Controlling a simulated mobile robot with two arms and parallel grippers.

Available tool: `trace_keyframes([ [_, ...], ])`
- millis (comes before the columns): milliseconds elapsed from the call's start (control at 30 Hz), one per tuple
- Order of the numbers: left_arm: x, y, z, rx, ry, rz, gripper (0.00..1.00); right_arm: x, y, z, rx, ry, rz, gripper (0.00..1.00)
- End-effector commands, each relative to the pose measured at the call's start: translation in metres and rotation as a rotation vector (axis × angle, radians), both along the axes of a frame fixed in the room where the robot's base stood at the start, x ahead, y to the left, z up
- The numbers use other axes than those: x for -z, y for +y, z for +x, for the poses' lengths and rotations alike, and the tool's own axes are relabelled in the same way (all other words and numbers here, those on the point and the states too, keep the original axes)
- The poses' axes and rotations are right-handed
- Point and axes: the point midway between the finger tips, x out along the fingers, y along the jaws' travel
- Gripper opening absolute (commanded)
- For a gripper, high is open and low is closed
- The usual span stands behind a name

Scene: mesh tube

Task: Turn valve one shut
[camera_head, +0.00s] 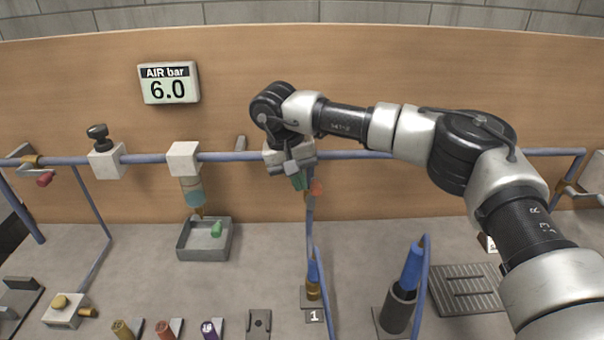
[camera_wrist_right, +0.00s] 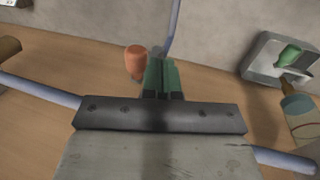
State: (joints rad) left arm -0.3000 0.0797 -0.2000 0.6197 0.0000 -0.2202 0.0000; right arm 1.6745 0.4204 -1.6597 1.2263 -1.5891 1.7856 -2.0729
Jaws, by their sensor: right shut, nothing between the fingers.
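The orange-red valve handle (camera_head: 316,188) sits on the blue drop pipe that runs down to the post with the label "1" (camera_head: 314,316). It also shows in the right wrist view (camera_wrist_right: 134,62), just left of the fingers. My right gripper (camera_head: 298,183) hangs below the main blue pipe, pointing down, with green fingertips right beside the handle. In the wrist view the fingers (camera_wrist_right: 160,76) are together and empty; whether they touch the handle I cannot tell. The valve body is partly hidden by my right wrist. My left gripper is not in view.
The gauge (camera_head: 169,82) reads AIR bar 6.0. The main blue pipe (camera_head: 353,155) runs along the wooden back panel. A grey tray (camera_head: 203,254) with a green piece stands left of the gripper. Blue-topped tool (camera_head: 411,268) and ribbed plate (camera_head: 466,289) stand at right.

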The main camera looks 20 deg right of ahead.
Motion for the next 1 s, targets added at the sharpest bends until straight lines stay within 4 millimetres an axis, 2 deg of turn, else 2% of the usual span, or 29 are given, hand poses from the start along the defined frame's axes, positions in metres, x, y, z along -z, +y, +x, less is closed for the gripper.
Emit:
trace_keyframes([
  [533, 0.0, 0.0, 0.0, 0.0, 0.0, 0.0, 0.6, 0.003, -0.006, -0.002, -0.001, -0.002, 0.012, 0.0],
  [1000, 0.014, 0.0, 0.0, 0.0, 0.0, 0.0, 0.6, 0.003, -0.008, -0.002, 0.0, -0.053, 0.19, 0.0],
])
